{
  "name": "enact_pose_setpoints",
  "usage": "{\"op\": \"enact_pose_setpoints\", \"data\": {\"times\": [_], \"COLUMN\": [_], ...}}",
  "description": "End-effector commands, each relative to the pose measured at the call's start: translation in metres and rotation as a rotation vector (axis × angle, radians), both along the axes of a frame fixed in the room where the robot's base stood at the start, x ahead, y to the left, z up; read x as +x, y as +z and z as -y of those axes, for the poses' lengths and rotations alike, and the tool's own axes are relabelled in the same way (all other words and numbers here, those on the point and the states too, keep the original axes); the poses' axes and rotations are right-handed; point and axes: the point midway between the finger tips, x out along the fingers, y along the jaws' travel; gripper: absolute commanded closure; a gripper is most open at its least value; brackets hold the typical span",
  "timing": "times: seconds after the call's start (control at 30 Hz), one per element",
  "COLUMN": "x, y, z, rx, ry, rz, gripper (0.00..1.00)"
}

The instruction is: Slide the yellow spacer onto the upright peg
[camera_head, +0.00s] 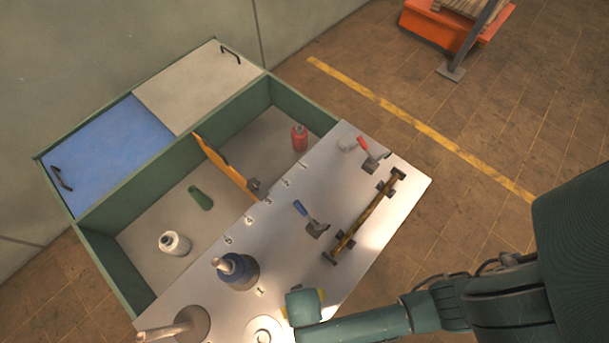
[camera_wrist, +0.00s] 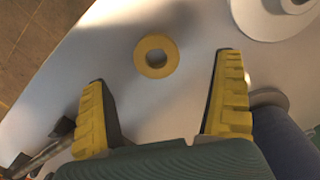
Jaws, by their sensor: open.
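The yellow spacer (camera_wrist: 156,56) is a flat ring lying on the pale worktop in the wrist view. My gripper (camera_wrist: 164,70) is open above the worktop, with a yellow-padded finger on either side of the spacer and nothing between them. In the head view my gripper (camera_head: 308,304) is over the front of the worktop, and I cannot make out the spacer there. A beige peg (camera_head: 165,331) rises from a grey round base at bottom left. Another pale peg tip (camera_head: 222,265) shows at a dark blue stepped cylinder (camera_head: 240,273). I cannot tell which is the task's peg.
A white round piece (camera_head: 263,333) sits left of my gripper. A brown barred handle (camera_head: 362,217), a blue-handled tool (camera_head: 311,222) and a red-handled tool (camera_head: 370,153) lie farther back. The green-walled bin (camera_head: 107,265) holds a white bottle (camera_head: 174,243) and a red bottle (camera_head: 299,138).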

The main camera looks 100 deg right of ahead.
Motion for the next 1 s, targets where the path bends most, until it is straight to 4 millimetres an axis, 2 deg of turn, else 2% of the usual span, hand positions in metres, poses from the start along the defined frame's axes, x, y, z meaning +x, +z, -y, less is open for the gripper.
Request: {"op": "enact_pose_setpoints", "data": {"times": [0.03,0.23,0.5,0.7,0.77,1.0], "x": [0.000,-0.001,-0.004,-0.004,-0.004,-0.005], "y": [-0.011,-0.027,-0.069,-0.069,-0.069,-0.068], "z": [0.000,0.003,0.010,0.009,0.009,0.009], "rx": [0.000,0.000,0.000,0.000,0.001,0.000], "ry": [0.000,-0.001,0.001,0.001,0.001,0.001], "rz": [-0.001,-0.001,0.001,0.002,0.002,0.001], "gripper": [0.03,0.03,0.03,0.03,0.12,0.58]}}
